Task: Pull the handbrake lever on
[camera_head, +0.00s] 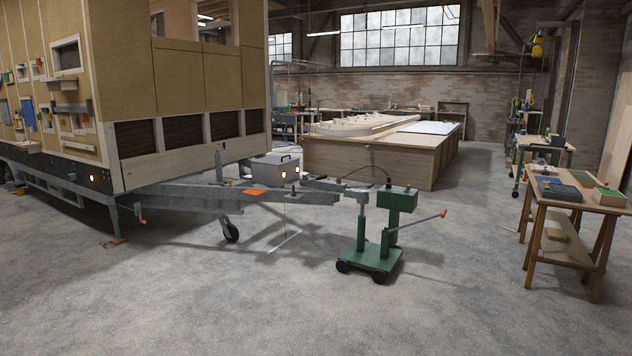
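The hut trailer (180,75) stands at the left, with its grey drawbar (180,194) reaching right to a green wheeled mover (370,258). A thin upright grey bar (218,166) rises from the drawbar near the hut's front corner. A small post with a dark top (293,189) also stands on the drawbar, near the coupling (352,190). I cannot tell which of these is the handbrake lever, or its position. The mover has its own long bar with an orange grip (443,213). Neither of my grippers is in view.
A jockey wheel (231,231) hangs under the drawbar. A light grey box (277,167) is behind it. A large wooden bench (370,160) stands farther back. A wooden worktable (575,212) is at the right. The concrete floor in front is clear.

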